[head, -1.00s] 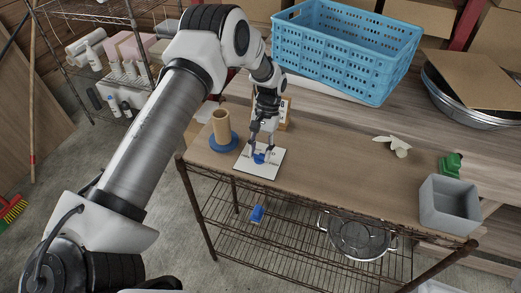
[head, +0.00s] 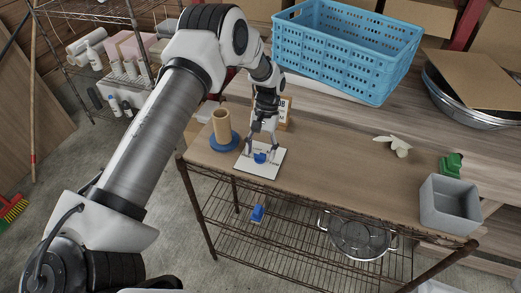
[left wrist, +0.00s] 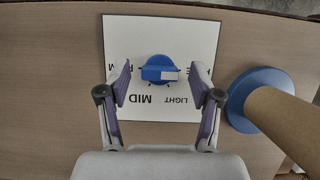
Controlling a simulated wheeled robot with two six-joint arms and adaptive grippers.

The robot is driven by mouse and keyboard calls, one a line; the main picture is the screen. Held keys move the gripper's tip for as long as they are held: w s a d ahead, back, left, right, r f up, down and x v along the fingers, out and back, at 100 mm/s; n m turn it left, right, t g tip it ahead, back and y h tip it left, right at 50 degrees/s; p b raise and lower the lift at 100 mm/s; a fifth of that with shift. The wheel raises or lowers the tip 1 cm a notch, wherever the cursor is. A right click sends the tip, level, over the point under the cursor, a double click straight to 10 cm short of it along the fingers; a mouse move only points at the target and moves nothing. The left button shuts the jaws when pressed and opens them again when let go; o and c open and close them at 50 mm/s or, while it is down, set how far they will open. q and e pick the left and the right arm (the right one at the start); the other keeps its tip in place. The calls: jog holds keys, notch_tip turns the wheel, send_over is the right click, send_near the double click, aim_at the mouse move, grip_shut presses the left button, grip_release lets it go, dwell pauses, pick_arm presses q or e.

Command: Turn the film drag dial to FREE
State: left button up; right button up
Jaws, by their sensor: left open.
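The film drag dial (left wrist: 159,68) is a round blue knob with a raised bar, on a white card (left wrist: 190,35) on the wooden table. The bar lies roughly left to right in the left wrist view, with a pale patch on its right part. The dial also shows in the head view (head: 260,158). My left gripper (left wrist: 160,78) is open, one finger on each side of the dial, apart from it. It also shows in the head view (head: 262,153). My right gripper is out of view.
A cardboard tube on a blue round base (head: 223,143) stands close left of the card, right in the left wrist view. A small sign (head: 286,112) stands behind. A blue crate (head: 345,50), grey bin (head: 449,205) and green object (head: 451,164) are farther off.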

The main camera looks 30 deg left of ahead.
pick_arm(q)
jog(key=v, duration=1.2)
